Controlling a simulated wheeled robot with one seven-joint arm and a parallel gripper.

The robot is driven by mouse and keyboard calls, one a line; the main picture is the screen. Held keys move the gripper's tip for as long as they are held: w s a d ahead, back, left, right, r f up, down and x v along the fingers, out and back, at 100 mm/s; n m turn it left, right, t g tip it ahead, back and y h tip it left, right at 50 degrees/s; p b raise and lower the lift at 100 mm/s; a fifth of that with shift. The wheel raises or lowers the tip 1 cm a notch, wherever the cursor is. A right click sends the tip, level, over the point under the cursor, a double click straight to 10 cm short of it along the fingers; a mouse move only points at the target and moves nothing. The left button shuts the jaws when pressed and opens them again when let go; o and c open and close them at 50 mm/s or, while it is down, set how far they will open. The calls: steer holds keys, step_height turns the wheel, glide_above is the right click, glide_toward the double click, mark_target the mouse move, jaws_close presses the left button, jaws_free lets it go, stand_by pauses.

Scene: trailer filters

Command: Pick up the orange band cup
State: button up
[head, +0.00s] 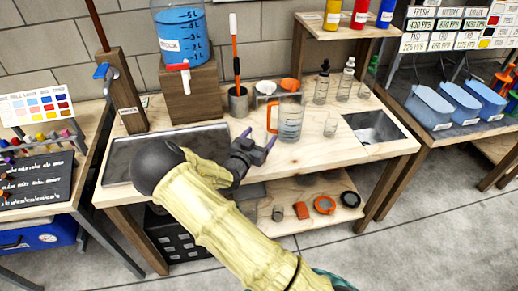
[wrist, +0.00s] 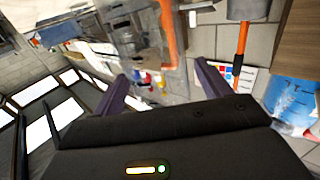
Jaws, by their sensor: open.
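A clear measuring jug (head: 290,121) with an orange handle stands upright on the wooden bench. A small clear glass (head: 331,127) stands to its right. I cannot make out an orange band on a cup in either view. My gripper (head: 258,139) is open and empty, with purple fingers, in front of and left of the jug, apart from it as far as I can tell. In the wrist view the open fingers (wrist: 163,76) point towards the bench items, and the jug's clear body (wrist: 128,38) and orange handle (wrist: 169,35) show beyond them.
A grey cup (head: 238,102) holding an orange-handled tool and a blue tank (head: 179,36) on a wooden block stand behind left. Glass bottles (head: 321,88) and a sink (head: 375,128) are at right. The lower shelf bears an orange ring (head: 324,205) and a small grey cup (head: 278,213).

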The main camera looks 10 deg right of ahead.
steer(key=shift+c, duration=0.5)
steer(key=c, duration=1.2)
steer(key=shift+r, duration=0.1)
step_height(320, 180, up, 10)
steer(key=shift+f, duration=0.1)
